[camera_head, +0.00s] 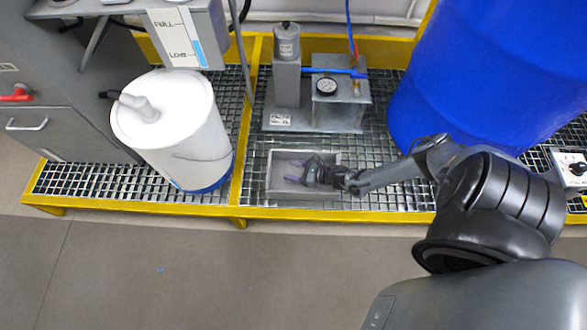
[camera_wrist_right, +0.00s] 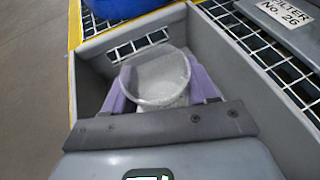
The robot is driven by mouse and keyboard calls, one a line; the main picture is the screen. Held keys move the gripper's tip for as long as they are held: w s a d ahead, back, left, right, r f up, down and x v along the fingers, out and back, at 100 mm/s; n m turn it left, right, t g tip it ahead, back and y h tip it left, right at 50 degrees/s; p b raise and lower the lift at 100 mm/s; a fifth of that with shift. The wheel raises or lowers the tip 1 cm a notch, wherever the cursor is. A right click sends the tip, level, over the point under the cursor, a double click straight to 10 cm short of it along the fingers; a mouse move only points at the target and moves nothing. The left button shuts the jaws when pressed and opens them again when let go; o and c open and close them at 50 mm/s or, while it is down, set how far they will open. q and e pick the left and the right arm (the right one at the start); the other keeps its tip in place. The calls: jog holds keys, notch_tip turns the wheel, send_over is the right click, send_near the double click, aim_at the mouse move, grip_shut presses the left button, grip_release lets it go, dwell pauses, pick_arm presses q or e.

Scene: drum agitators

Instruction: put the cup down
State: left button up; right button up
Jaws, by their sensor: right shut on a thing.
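A pale, round, open-topped cup (camera_wrist_right: 158,76) sits between the two purple fingers of my right gripper in the right wrist view. The fingers press on it from both sides, so the gripper is shut on it. The cup's lower part is hidden by the gripper body. In the head view my right gripper (camera_head: 295,172) reaches from the right into a grey open tray (camera_head: 269,178); the cup cannot be made out there. The tray's walls (camera_wrist_right: 250,85) surround the cup in the wrist view. Whether the cup touches the tray floor cannot be told. My left gripper is out of view.
A white drum (camera_head: 180,125) stands left and a large blue drum (camera_head: 480,75) right. The yellow-edged grating (camera_head: 395,217) ends in front of the tray.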

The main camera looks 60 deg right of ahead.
jog(key=shift+f, duration=0.45)
jog(key=shift+f+b, duration=0.4)
jog(key=shift+f, duration=0.15)
jog(key=o, duration=1.1)
jog(key=shift+r, duration=0.15)
jog(key=shift+r+p, duration=0.35)
jog(key=p+v, duration=0.6)
jog(key=v, duration=0.6)
jog(key=shift+r, duration=0.15)
